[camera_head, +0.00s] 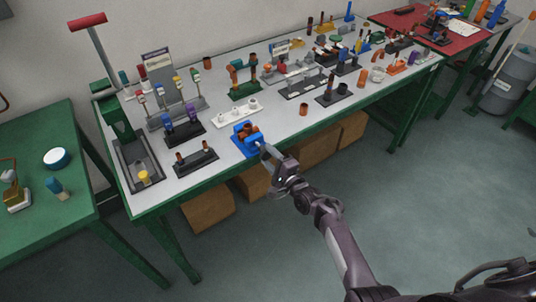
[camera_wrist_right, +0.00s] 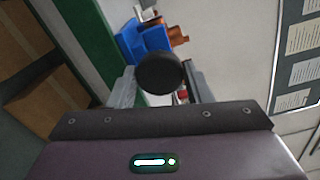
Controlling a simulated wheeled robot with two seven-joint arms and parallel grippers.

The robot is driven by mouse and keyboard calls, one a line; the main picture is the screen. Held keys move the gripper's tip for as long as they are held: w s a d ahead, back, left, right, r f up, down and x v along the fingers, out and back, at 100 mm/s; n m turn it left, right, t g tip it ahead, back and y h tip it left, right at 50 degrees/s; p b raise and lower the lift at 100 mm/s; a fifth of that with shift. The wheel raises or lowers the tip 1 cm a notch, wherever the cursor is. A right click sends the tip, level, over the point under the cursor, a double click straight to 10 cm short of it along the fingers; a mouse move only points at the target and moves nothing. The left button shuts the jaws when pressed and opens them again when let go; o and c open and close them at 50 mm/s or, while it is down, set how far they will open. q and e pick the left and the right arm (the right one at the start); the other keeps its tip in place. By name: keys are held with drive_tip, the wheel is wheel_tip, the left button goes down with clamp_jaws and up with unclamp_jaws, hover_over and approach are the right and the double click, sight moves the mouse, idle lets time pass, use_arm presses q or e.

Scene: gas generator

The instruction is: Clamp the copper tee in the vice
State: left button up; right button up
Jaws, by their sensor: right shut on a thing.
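The blue vice (camera_head: 247,148) stands at the front edge of the grey-topped bench; it also shows in the right wrist view (camera_wrist_right: 143,40). The copper tee (camera_head: 243,130) sits at the top of the vice, between its jaws as far as I can see; its orange-brown end shows in the wrist view (camera_wrist_right: 178,32). I cannot tell how tightly the jaws hold it. My right gripper (camera_head: 264,150) is at the vice's front side, shut on a round black knob (camera_wrist_right: 159,73), which appears to be the vice's handle. The knob hides part of the vice. My left gripper is not in view.
A black block with copper stubs (camera_head: 196,161) and a white fitting rack (camera_head: 236,112) stand close to the vice. Other stands and fittings crowd the bench behind. Cardboard boxes (camera_head: 208,208) sit under the bench. A green table (camera_head: 60,225) is at the left.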

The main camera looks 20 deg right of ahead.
idle(0.4)
drive_tip(key=shift+m+p, duration=0.4)
drive_tip(key=shift+m, duration=1)
drive_tip(key=o, duration=1.1)
